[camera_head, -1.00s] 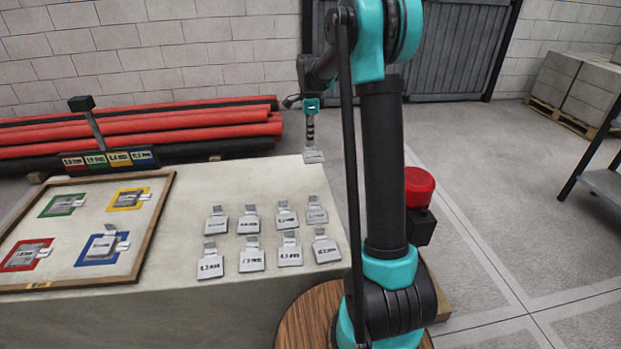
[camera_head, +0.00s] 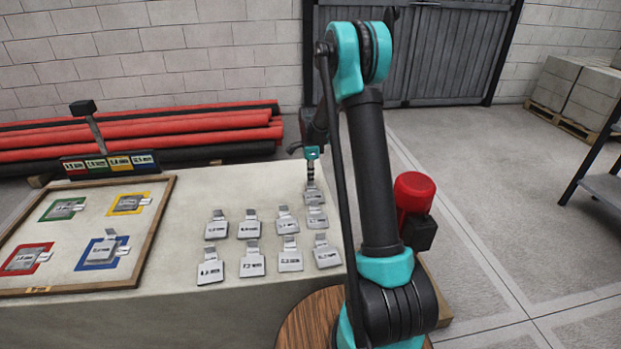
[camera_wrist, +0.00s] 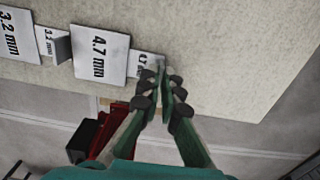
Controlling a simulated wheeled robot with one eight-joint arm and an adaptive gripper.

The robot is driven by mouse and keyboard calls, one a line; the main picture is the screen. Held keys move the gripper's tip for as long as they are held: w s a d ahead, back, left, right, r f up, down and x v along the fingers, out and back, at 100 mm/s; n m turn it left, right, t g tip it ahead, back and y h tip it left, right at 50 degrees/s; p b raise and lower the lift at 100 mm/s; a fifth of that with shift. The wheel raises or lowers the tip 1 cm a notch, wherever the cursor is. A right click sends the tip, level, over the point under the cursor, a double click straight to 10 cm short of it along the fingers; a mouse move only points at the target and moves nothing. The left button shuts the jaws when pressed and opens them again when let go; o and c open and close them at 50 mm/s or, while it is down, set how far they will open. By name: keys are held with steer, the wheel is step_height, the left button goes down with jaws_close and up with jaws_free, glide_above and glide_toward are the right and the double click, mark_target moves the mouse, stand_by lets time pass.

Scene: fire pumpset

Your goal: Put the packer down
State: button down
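My gripper (camera_head: 311,178) points down over the back right part of the table (camera_head: 230,183). Its fingers (camera_wrist: 163,80) are shut on the tab end of a light grey packer (camera_head: 313,196). In the wrist view this packer (camera_wrist: 100,56) reads 4.7 mm on its plate and tab. It is at or just above the tabletop; I cannot tell whether it touches. It lies just behind another packer (camera_head: 317,218), which reads 3.2 mm in the wrist view (camera_wrist: 18,34). The fingers partly cover the held tab.
Several grey packers (camera_head: 252,265) lie in two rows. At left, a wood-framed board (camera_head: 100,213) has green, yellow, red and blue marked places with grey plates. The table's right edge is close to my gripper. Red and black pipes (camera_head: 150,125) lie behind the table.

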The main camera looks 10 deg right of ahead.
steer(key=shift+f, duration=0.15)
steer(key=c, duration=1.7)
jaws_free()
step_height(320, 180, up, 12)
steer(key=s+d+f+n+t, duration=0.1)
steer(key=s+n, duration=0.5)
steer(key=s, duration=0.6)
steer(key=s+d+f+n+t, duration=0.1)
steer(key=s+n, duration=0.5)
steer(key=s, duration=0.6)
steer(key=s+d+f+n+t, duration=0.2)
steer(key=s+n, duration=0.4)
steer(key=s, duration=0.6)
steer(key=shift+d+f, duration=0.1)
steer(key=shift+f, duration=0.55)
